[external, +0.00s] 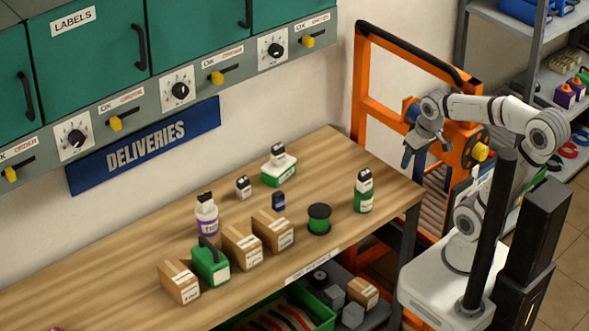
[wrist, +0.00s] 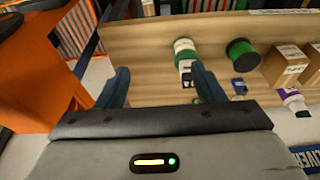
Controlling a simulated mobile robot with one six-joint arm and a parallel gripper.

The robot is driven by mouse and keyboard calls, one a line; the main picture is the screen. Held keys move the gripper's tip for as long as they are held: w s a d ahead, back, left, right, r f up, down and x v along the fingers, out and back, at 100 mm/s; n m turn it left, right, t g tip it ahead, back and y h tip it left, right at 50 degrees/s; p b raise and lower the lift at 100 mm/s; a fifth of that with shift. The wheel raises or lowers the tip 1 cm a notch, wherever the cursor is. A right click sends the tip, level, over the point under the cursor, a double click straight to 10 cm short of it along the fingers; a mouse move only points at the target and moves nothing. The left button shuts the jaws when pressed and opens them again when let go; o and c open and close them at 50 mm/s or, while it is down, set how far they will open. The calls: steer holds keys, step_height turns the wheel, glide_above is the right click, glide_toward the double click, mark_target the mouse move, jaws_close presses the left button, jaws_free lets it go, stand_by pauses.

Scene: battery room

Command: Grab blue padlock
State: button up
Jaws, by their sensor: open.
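The blue padlock (external: 278,201) appears as a small dark blue block on the wooden table, behind the cardboard boxes. It also shows in the wrist view (wrist: 239,87), to the right of the right fingertip and below the green spool. My gripper (external: 407,156) is raised beyond the table's right end, in front of the orange frame, well apart from the padlock. In the wrist view, my gripper (wrist: 160,82) has its two blue fingers spread with nothing held between them.
On the wooden table (external: 335,155) stand a green spool (external: 319,218), a green bottle (external: 363,192), a purple-labelled bottle (external: 207,214), several cardboard boxes (external: 272,231) and a green container (external: 210,263). An orange frame (external: 361,85) stands at the table's right end. The table's back right is clear.

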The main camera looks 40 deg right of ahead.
steer(key=w+a, duration=0.4)
steer(key=w, duration=0.5)
steer(key=m+g+b, duration=0.1)
steer(key=g+b, duration=0.1)
steer(key=g, duration=0.1)
glide_toward(278, 195)
steer(key=f, duration=0.3)
steer(key=w+f, duration=0.1)
steer(key=f, duration=0.1)
steer(key=shift+d, duration=0.15)
steer(key=shift+f, duration=0.45)
step_height(278, 195, down, 7)
steer(key=shift+s+d+f+p, duration=0.1)
steer(key=shift+s+p, duration=0.05)
steer(key=shift+p, duration=0.4)
steer(key=c, duration=1.1)
